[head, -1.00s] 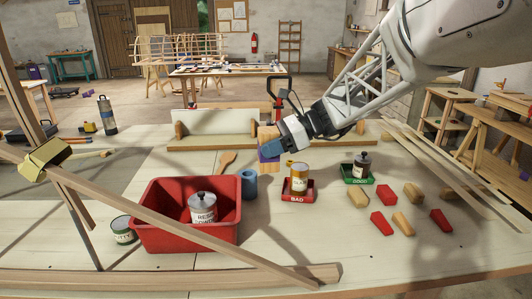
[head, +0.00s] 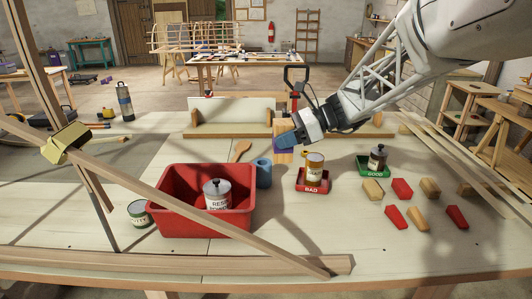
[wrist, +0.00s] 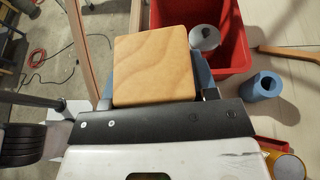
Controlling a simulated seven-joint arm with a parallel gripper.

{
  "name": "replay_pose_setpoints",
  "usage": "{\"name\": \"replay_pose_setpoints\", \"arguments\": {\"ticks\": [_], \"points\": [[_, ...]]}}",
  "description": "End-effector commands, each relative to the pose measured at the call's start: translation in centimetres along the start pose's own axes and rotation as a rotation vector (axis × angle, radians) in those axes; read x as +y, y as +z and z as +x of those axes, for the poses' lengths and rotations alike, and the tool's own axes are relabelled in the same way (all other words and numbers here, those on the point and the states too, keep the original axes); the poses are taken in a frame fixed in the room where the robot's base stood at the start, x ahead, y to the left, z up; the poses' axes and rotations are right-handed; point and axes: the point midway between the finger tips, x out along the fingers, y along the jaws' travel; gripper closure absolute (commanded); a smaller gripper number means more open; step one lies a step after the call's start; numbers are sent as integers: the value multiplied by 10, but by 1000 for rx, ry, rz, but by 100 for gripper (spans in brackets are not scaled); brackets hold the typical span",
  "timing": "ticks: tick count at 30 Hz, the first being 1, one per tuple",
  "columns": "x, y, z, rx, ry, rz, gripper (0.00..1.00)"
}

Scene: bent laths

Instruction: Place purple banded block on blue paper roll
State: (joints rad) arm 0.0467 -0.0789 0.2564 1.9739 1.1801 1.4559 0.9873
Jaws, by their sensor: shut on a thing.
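The purple banded block (head: 284,149) is wooden, with a purple band showing in the head view. My gripper (head: 288,141) is shut on it and holds it behind and a little right of the blue paper roll as seen in the head view. In the wrist view, the block's plain wooden face (wrist: 152,68) fills the space between the fingers, and its band is hidden. The blue paper roll (head: 264,173) stands upright on the table with its hole facing up. It also shows in the wrist view (wrist: 261,86), to the right of the block and apart from it.
A red bin (head: 166,218) holding a lidded can stands left of the roll. A wooden spoon (head: 239,151) lies behind. Laths (head: 180,195) cross the front left.

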Motion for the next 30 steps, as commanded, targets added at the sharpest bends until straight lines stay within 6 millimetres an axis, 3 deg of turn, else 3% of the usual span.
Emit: {"name": "replay_pose_setpoints", "arguments": {"ticks": [12,18,30], "points": [[-60,-62,37,-1,-43,21,76],[-80,-86,51,2,-60,27,76],[-88,-96,57,4,-69,29,76]]}}
